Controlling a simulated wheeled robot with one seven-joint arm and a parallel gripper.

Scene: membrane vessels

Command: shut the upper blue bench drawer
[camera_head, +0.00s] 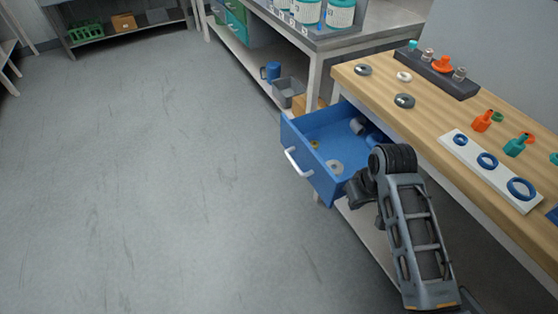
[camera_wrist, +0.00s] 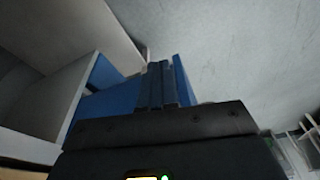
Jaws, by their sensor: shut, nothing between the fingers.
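The upper blue bench drawer (camera_head: 300,148) stands pulled out from under the wooden-topped bench (camera_head: 390,88). Its pale bar handle (camera_head: 298,162) faces left, toward the open floor. In the head view my gripper (camera_head: 356,192) is at the drawer's near right side, partly hidden by my arm. In the wrist view my gripper's fingers (camera_wrist: 162,85) are shut together and empty. Blue drawer panels show on both sides of them, one of them a narrow panel (camera_wrist: 182,78) close on the right. I cannot tell whether the fingers touch the drawer.
Small parts lie in the drawer, including a grey ring (camera_head: 335,166). The benchtop holds a white strip with blue rings (camera_head: 513,197) and a dark rack (camera_head: 440,78). A second bench (camera_head: 345,35) stands behind. The grey floor (camera_head: 150,180) left of the drawer is clear.

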